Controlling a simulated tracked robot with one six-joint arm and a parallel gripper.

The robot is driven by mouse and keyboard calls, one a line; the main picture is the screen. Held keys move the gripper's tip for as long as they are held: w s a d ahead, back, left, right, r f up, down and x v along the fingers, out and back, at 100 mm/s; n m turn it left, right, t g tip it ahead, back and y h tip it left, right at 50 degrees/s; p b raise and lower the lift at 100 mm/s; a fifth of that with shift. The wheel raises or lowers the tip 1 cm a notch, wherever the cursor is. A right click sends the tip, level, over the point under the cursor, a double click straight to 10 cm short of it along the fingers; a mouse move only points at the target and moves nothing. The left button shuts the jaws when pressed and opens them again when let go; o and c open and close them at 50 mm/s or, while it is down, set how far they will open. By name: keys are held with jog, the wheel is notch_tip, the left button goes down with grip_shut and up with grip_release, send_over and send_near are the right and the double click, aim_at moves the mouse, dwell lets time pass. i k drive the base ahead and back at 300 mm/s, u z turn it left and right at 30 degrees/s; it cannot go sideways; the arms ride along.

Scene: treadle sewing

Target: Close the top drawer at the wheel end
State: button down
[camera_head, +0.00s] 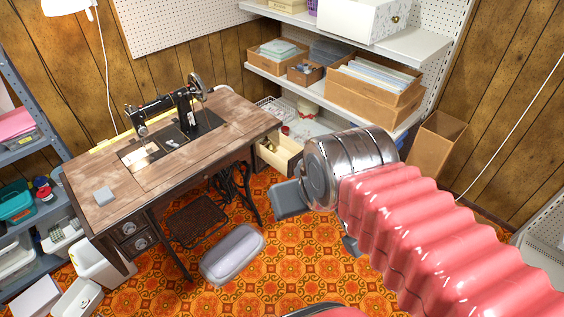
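The brown wooden treadle table (95,178) carries a black sewing machine (160,112), with its handwheel at the right. At that wheel end a pale wooden drawer (291,162) stands pulled out, with small items inside. Its right side is close to my arm's metal end in the picture, and I cannot tell whether they touch. My gripper (319,222) is in front of and below the drawer in the picture. Its two grey fingers are spread apart, with only patterned carpet showing between them. The drawer's handle is not clearly visible.
Shelves with cardboard boxes (372,97) stand behind the drawer. An open tall carton (434,148) is at the right. A grey padded oblong item (232,255) lies on the orange carpet (290,275). Dark drawers (138,239) at the table's left end look shut.

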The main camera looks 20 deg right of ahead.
aim_at(288, 153)
jog(key=u, duration=0.25)
jog(key=i, duration=1)
jog(key=u, duration=0.05)
